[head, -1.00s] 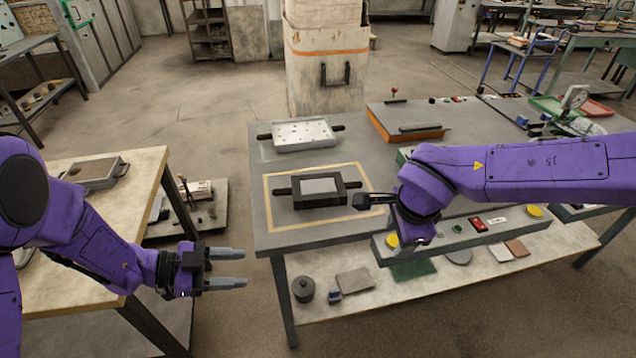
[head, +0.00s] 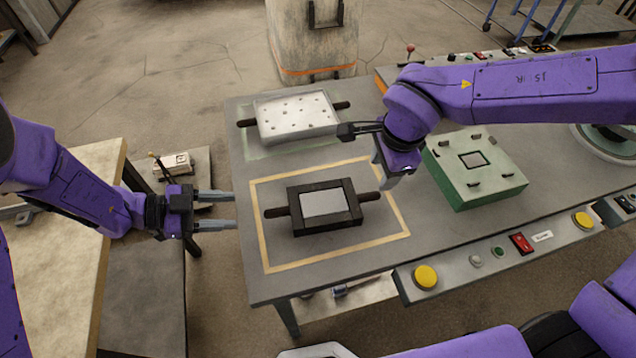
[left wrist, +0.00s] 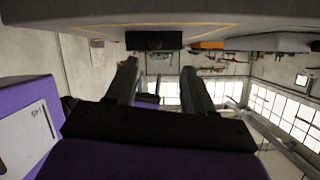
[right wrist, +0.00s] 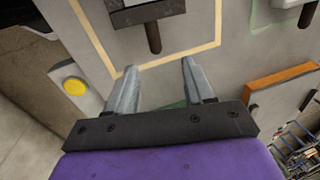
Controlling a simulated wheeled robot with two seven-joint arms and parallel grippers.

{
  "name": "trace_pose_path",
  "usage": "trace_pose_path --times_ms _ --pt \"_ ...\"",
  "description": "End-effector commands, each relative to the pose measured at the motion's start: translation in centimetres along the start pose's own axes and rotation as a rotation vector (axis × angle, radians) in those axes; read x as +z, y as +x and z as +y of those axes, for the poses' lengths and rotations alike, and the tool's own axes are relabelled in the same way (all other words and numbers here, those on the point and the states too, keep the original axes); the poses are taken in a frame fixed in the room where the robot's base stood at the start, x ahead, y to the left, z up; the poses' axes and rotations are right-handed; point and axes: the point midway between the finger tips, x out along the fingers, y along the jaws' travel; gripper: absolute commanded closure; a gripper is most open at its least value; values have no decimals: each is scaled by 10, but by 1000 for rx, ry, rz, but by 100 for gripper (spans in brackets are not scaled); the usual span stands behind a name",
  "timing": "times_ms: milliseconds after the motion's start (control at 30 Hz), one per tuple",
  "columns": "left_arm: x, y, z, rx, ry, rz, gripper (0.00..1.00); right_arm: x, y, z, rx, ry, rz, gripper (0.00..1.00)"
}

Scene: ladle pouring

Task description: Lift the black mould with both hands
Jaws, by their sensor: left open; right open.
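The black mould (head: 297,226) lies flat on the grey table inside a yellow taped rectangle. It has a pale top face and a dark handle on each side, the left handle (head: 276,212) and the right handle (head: 369,197). My left gripper (head: 235,210) is open and empty at the table's left edge, left of the left handle and apart from it. The mould's dark end also shows in the left wrist view (left wrist: 153,40). My right gripper (head: 378,150) is open above and right of the right handle. In the right wrist view that handle (right wrist: 153,38) lies ahead of the open fingers, with nothing between them.
A white perforated mould (head: 297,117) with dark handles sits behind on the table. A green box (head: 475,170) stands to the right. A control strip with a yellow button (head: 426,277) runs along the front edge. A wooden bench (head: 80,240) stands at the left.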

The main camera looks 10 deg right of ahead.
Motion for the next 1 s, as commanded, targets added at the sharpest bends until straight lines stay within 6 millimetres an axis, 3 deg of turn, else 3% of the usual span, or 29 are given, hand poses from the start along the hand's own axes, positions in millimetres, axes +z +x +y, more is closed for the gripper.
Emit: trace_pose_path --times_ms 367,800,1000 --pt "0 7 -1 4 0 1 47 -1 6 0 3 3 1 47" --pt "1 83 0 3 -2 -1 47 0 84 0 4 -1 3 47" --pt "1 102 -1 0 -1 0 47 0 103 -1 1 0 1 47"
